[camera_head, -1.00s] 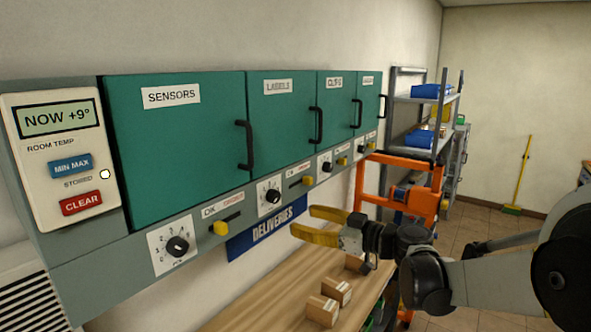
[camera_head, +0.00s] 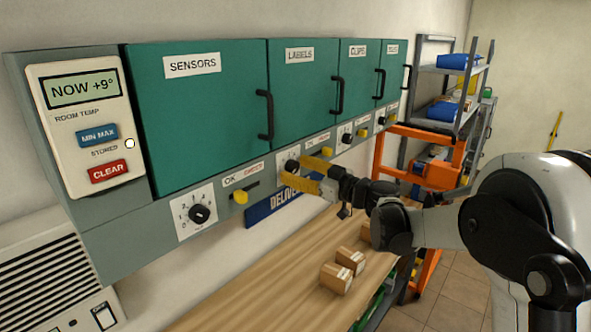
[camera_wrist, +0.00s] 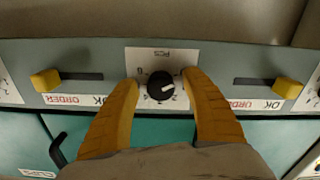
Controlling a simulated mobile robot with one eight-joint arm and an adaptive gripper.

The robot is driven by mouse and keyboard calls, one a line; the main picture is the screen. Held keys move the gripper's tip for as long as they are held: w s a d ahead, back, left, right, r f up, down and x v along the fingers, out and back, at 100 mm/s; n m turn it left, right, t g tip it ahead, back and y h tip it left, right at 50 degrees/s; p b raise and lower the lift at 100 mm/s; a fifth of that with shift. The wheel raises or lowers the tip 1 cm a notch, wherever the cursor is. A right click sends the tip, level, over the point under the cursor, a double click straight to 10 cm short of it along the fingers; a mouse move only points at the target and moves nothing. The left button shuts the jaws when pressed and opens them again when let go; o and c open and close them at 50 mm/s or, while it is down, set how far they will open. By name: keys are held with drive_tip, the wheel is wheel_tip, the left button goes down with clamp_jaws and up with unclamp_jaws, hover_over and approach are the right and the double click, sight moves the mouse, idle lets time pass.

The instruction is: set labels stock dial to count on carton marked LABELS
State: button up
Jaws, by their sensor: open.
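The labels stock dial (camera_head: 291,165) is a black knob on a white plate under the teal LABELS door (camera_head: 304,92). My gripper (camera_head: 294,171) is at this dial with its yellow fingers open. In the wrist view the knob (camera_wrist: 161,86) sits between the spread fingertips (camera_wrist: 159,80), with a gap on each side. The view is upside down; a white mark shows on the knob, but I cannot read its number surely. Small brown cartons (camera_head: 336,278) stand on the wooden bench (camera_head: 262,292); their markings are too small to read.
The SENSORS dial (camera_head: 199,214) and a yellow slider (camera_head: 240,196) are to the left. Sliders flank the dial in the wrist view, one at left (camera_wrist: 46,80) and one at right (camera_wrist: 287,88). Black door handles (camera_head: 265,115) stick out above. An orange frame (camera_head: 435,150) stands beyond.

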drive_tip(key=c, duration=1.2)
drive_tip(key=shift+m, duration=0.3)
drive_tip(key=m+b, duration=0.1)
drive_tip(key=m, duration=0.1)
drive_tip(key=shift+s+m, duration=0.1)
drive_tip(key=shift+m, duration=0.2)
drive_tip(key=m+b, duration=0.2)
drive_tip(key=m, duration=0.2)
drive_tip(key=m+b, duration=0.1)
drive_tip(key=m, duration=0.4)
drive_tip(key=shift+s+a, duration=0.1)
drive_tip(key=shift+r+m, duration=0.15)
drive_tip(key=shift+m, duration=1.65)
